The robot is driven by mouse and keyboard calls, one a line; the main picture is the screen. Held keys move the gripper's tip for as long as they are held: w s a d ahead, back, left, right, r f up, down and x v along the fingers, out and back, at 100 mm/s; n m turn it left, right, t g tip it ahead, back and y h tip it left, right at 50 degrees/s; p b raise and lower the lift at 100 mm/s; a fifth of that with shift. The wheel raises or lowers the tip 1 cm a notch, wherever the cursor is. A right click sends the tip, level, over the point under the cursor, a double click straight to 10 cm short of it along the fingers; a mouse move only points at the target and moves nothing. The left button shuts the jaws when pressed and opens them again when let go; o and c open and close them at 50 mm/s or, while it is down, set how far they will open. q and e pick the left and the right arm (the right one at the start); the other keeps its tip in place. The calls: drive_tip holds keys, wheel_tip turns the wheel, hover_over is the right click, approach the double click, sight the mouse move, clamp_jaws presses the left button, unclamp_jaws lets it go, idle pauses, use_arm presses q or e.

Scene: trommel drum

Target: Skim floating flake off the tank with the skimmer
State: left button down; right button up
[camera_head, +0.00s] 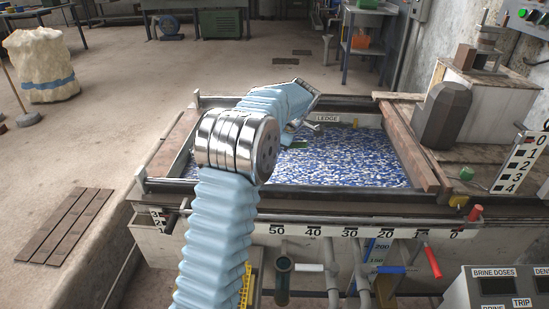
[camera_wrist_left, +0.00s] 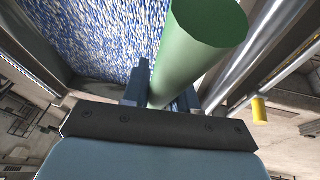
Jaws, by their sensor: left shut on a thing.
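The tank (camera_head: 186,150) is a rectangular trough with a dark rim. Blue and white floating flake (camera_head: 345,165) covers its surface, and it fills the upper left of the left wrist view (camera_wrist_left: 90,35). My left gripper (camera_wrist_left: 163,92) is shut around a thick green cylinder (camera_wrist_left: 200,45), which looks like the skimmer's handle. In the head view my left arm reaches over the tank, and the gripper (camera_head: 290,135) is mostly hidden behind the blue sleeve. Only a bit of green shows there. The skimmer's head cannot be made out. My right gripper is not in view.
A brown beam (camera_head: 405,145) runs along the right. A numbered scale (camera_head: 345,232), pipes and a red-handled lever (camera_head: 432,262) are at the front. A dark grey block (camera_head: 443,115) stands at right.

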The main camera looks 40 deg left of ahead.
use_arm(q)
drive_tip(key=shift+w+d+r, duration=0.1)
drive_tip(key=shift+d+r, duration=0.1)
drive_tip(key=shift+r, duration=2.3)
drive_tip(key=shift+d+r, duration=0.15)
drive_tip(key=shift+r, duration=2.35)
